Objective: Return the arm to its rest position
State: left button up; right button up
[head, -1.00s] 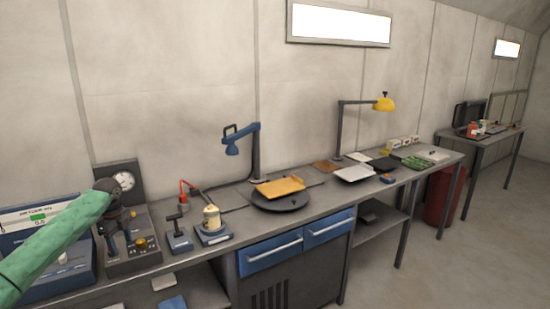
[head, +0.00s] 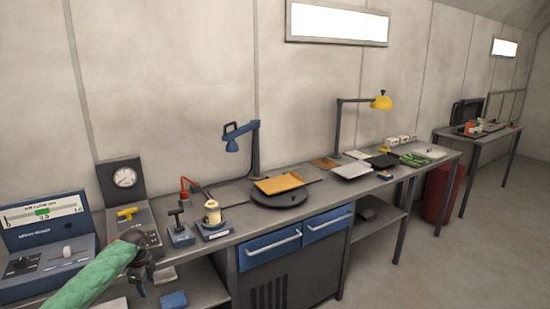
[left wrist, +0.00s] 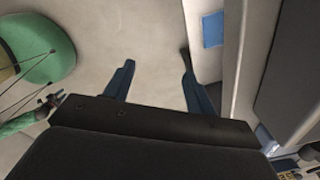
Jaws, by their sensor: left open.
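My left arm comes in at the lower left of the head view, with a green sleeve. My left gripper (head: 140,278) is dark and hangs low in front of the bench's front edge, apart from it. In the left wrist view its two blue fingers (left wrist: 156,78) are spread wide, with only pale floor between them. It holds nothing. At the left edge of the left wrist view, a small green arm with a dark end (left wrist: 48,102) appears to be my right arm. Its jaws are too small to read. No right gripper shows in the head view.
The long bench (head: 240,216) carries a blue meter box (head: 45,222), a dial gauge (head: 124,178), a yellow handle (head: 127,213), a cream cylinder (head: 212,212) and a round turntable (head: 279,198). A lower shelf (head: 203,284) lies close to my left gripper. Floor at right is clear.

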pick_arm(q)
jog(key=s+d+f+n, duration=0.2)
jog(key=s+d+f, duration=0.35)
jog(key=f, duration=0.55)
jog(key=s+d+f+n+b, duration=0.1)
jog(key=s+d+f+n, duration=0.25)
jog(key=s+f, duration=0.6)
jog(key=s+d+f+n, duration=0.2)
jog(key=s+d+f, duration=0.3)
jog(key=f, duration=0.8)
jog(key=s+d+f+n, duration=0.2)
jog(key=s+d+f, duration=0.2)
jog(key=s+f, duration=0.3)
jog(key=s+d+f+n, duration=0.3)
jog(key=s+f, duration=0.3)
jog(key=s, duration=1.1)
jog(key=s+d+f+n+t+b, duration=0.1)
jog(key=s+d+f+n, duration=0.2)
jog(key=s, duration=0.9)
notch_tip(320, 180, down, 5)
jog(key=shift+s+d+r, duration=0.15)
jog(key=shift+s+d, duration=0.05)
jog(key=shift+d, duration=0.95)
pick_arm(e)
jog(key=w+a+r, duration=0.2)
jog(key=w+r, duration=0.1)
jog(key=r, duration=0.1)
jog(key=shift+a+r, duration=0.25)
jog(key=shift+r, duration=0.05)
jog(key=shift+s+f, duration=0.2)
